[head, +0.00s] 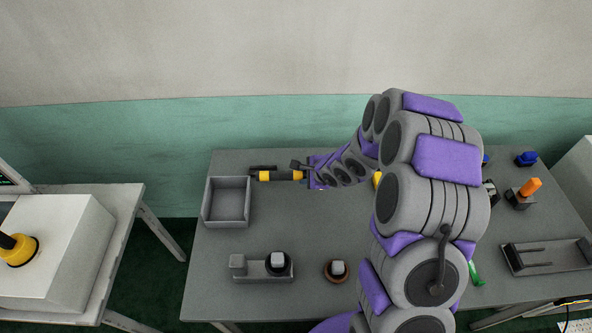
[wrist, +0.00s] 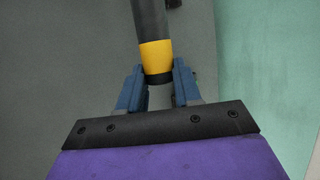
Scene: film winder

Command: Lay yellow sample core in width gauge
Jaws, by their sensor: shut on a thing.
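My gripper (head: 303,174) is shut on a dark cylinder with yellow bands, which looks to be the yellow sample core (head: 283,176). The core lies level and sticks out to the left, above the back left of the table. In the wrist view the blue fingers of my gripper (wrist: 159,88) close on its near end, by the yellow band of the core (wrist: 156,56). Its far end runs out of that view. A grey fixture with a low rim and narrow bars (head: 548,257) at the right looks like the width gauge; it appears empty.
A grey block fixture (head: 250,270) and a brown round piece (head: 327,272) are at the front. An orange-topped holder (head: 524,200) and blue piece (head: 527,157) stand right. My arm hides the table's middle.

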